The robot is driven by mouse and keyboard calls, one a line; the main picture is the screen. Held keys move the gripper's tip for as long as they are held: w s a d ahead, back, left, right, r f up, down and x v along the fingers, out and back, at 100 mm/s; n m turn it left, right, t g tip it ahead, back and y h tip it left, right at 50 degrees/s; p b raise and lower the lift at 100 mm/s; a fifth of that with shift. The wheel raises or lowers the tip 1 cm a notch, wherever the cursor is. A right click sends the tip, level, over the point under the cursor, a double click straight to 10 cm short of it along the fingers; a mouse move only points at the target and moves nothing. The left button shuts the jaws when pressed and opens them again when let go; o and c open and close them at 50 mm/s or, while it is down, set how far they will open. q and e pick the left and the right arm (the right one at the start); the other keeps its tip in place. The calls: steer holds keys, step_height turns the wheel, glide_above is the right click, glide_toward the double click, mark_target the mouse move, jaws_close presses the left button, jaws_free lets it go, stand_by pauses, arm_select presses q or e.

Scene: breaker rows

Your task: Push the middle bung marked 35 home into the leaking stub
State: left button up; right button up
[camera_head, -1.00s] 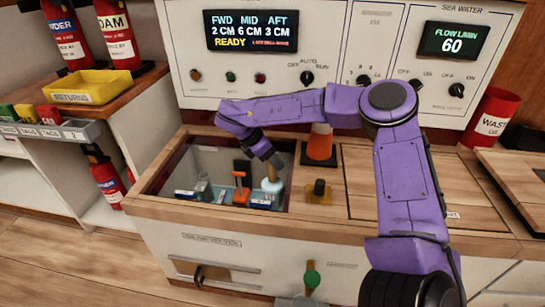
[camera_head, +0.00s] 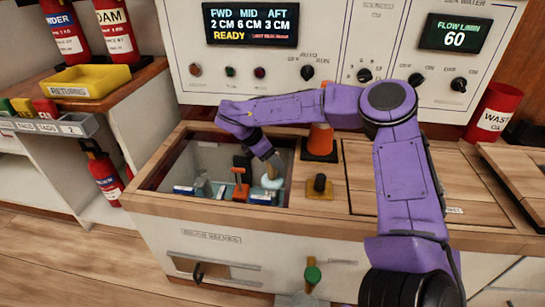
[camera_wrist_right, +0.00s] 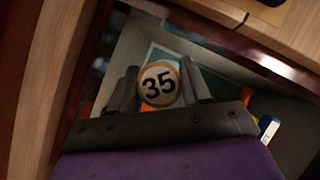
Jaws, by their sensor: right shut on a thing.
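The bung marked 35 (camera_wrist_right: 158,83) is a round pale plug with a tan rim, seen end-on in the right wrist view. My right gripper (camera_wrist_right: 160,86) is shut on it, one finger on each side. In the head view my right gripper (camera_head: 268,163) reaches down into the open well in the counter, with the tan bung (camera_head: 271,170) below its fingers. A pale, whitish-blue shape (camera_head: 272,182) shows around the bung's lower end. Whether the bung is seated in a stub cannot be told. My left gripper is not in view.
The well's wooden rim (camera_head: 220,206) surrounds an orange T-handle (camera_head: 240,182) and several blue-and-white parts. An orange cone (camera_head: 320,140) and a black knob on a yellow plate (camera_head: 319,187) stand right of the well. The display panel (camera_head: 251,26) reads READY.

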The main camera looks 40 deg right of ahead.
steer(key=shift+f+b, duration=1)
steer(key=shift+f, duration=0.4)
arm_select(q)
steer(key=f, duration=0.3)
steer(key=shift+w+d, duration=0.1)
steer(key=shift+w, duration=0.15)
arm_select(e)
steer(key=shift+f, duration=0.25)
steer(key=o, duration=1.1)
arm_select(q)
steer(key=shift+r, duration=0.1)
arm_select(e)
steer(key=shift+r, duration=0.1)
arm_select(q)
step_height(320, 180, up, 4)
steer(key=p, duration=0.4)
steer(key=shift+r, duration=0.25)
arm_select(e)
steer(key=v, duration=0.8)
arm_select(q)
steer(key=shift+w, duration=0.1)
